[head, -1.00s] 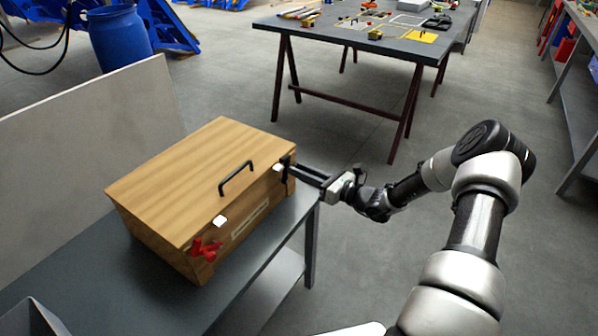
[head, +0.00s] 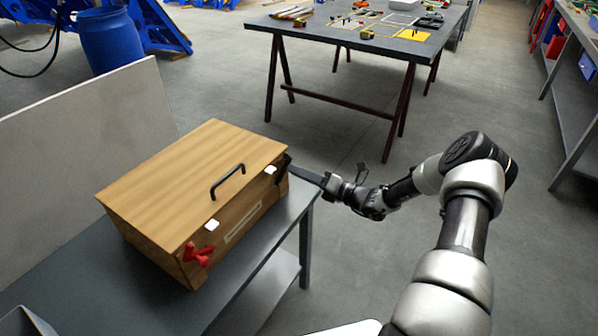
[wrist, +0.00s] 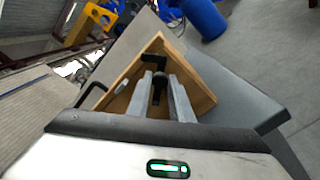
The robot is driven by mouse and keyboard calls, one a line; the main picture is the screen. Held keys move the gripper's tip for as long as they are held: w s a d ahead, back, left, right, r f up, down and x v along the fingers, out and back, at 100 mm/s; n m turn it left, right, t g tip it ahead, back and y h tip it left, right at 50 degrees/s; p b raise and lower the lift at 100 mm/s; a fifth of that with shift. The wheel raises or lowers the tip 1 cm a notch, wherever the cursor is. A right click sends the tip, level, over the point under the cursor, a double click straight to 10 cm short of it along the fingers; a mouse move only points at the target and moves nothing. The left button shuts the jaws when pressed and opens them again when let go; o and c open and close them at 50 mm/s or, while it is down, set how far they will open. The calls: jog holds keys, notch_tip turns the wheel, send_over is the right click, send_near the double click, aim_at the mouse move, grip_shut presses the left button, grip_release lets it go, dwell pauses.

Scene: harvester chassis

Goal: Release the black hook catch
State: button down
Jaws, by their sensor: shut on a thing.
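A wooden box (head: 190,180) sits on a grey bench, with its lid down. The black hook catch (head: 282,163) is on the box's front near the right corner. It also shows in the wrist view (wrist: 155,62), as a dark bent arm with a stem running down between the fingers. My gripper (head: 292,169) reaches in from the right at the catch. In the wrist view my gripper (wrist: 160,85) is shut on the catch's stem. The fingers partly hide the catch's lower part. A red catch (head: 198,254) is at the front's left end.
The lid has a black handle (head: 228,181) and white tabs on its front edge. A pale panel (head: 90,150) stands behind the box. The bench (head: 255,245) is bare in front of the box. A trestle table (head: 385,40) stands farther back.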

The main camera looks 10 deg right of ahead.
jog(key=shift+f, duration=0.1)
dwell(0.4)
jog(key=c, duration=1.6)
grip_release()
jog(key=shift+c, duration=0.2)
jog(key=v, duration=1.7)
jog(key=shift+d+p, duration=0.2)
jog(key=shift+p, duration=0.1)
jog(key=shift+s, duration=0.15)
